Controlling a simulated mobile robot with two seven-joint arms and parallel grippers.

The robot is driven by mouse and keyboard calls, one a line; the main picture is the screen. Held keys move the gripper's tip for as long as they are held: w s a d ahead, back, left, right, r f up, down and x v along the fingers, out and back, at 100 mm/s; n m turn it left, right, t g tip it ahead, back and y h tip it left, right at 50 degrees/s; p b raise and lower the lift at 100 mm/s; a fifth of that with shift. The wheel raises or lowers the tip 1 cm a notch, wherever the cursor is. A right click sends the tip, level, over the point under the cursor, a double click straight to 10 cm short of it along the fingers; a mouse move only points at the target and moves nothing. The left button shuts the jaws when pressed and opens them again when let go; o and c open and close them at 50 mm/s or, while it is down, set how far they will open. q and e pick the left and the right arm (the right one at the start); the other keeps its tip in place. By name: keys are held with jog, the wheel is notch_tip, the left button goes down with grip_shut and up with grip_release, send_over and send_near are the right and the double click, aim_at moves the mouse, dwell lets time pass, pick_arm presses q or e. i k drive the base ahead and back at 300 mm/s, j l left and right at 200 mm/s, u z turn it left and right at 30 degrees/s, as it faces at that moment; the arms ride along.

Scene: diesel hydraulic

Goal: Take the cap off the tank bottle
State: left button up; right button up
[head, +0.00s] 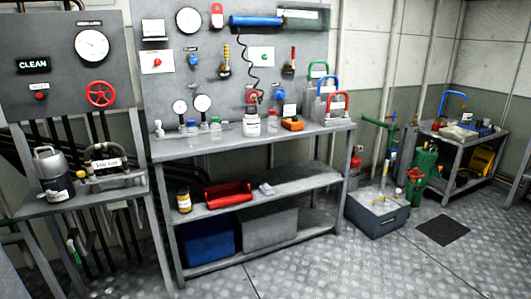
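Several small bottles stand on the top of the grey workbench (170,151). One has a blue cap (191,123), one a green cap (215,119) and one a red cap (272,113). A larger white labelled bottle (251,127) with a reddish top stands between the green-capped and red-capped ones. The labels are too small to read, so I cannot tell which is the tank bottle. All stand upright. Neither of my grippers is in view.
Gauges stand behind the bottles. An orange device (292,124) and metal jugs with coloured handles (335,111) stand to the right. A left stand holds a metal can (49,162). A grey box (377,212) and green cylinder (420,178) are on the floor. The front floor is clear.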

aim_at(272, 118)
jog(key=i+j+z, duration=0.15)
jog(key=i, duration=0.35)
jog(key=i+j+z, duration=0.1)
jog(key=i+j, duration=0.3)
jog(key=i, duration=0.1)
